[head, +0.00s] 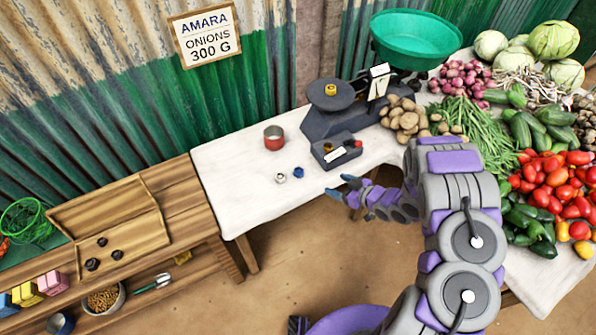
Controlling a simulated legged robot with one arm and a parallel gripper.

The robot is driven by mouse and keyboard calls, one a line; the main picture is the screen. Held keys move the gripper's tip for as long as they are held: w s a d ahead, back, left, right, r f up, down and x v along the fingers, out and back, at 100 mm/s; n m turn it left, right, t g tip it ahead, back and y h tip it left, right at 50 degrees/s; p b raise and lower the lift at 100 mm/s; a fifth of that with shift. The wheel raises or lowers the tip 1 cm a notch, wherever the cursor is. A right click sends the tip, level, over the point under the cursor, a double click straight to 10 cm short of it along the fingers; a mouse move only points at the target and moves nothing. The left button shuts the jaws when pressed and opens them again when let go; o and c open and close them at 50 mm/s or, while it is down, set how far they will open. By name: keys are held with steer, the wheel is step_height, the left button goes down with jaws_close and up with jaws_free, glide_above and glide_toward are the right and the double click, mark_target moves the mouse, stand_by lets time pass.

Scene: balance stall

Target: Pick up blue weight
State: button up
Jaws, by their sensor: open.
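The small blue weight (298,172) stands on the white tabletop (228,175), near its front edge. A silvery weight (280,178) stands just left of it. My gripper (339,186) reaches in from the right, its two blue fingertips apart and pointing left toward the blue weight. It is open and empty, a short gap to the right of the weight. The balance scale (325,124) stands behind, with a brass-coloured weight (331,90) on its dark plate and a green pan (415,38) at its right.
A red tin (273,137) stands behind the weights. Potatoes (405,117), green beans (470,135) and tomatoes (550,180) crowd the right. A wooden shelf (180,210) adjoins the table at left. A sign (205,35) reads "AMARA ONIONS 300 G". The tabletop's left part is clear.

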steer(key=y+b, duration=0.1)
steer(key=b, duration=0.1)
glide_toward(301, 173)
steer(key=x, duration=0.4)
steer(key=shift+s+a+r, duration=0.1)
steer(key=shift+r, duration=0.05)
steer(key=shift+w+a, duration=0.25)
steer(key=shift+w, duration=0.2)
steer(key=b+x, duration=0.2)
steer(key=x, duration=0.3)
steer(key=shift+f, duration=0.25)
steer(key=shift+c, duration=0.2)
steer(key=shift+d, duration=0.1)
steer(key=shift+c, duration=0.8)
steer(key=c, duration=1.1)
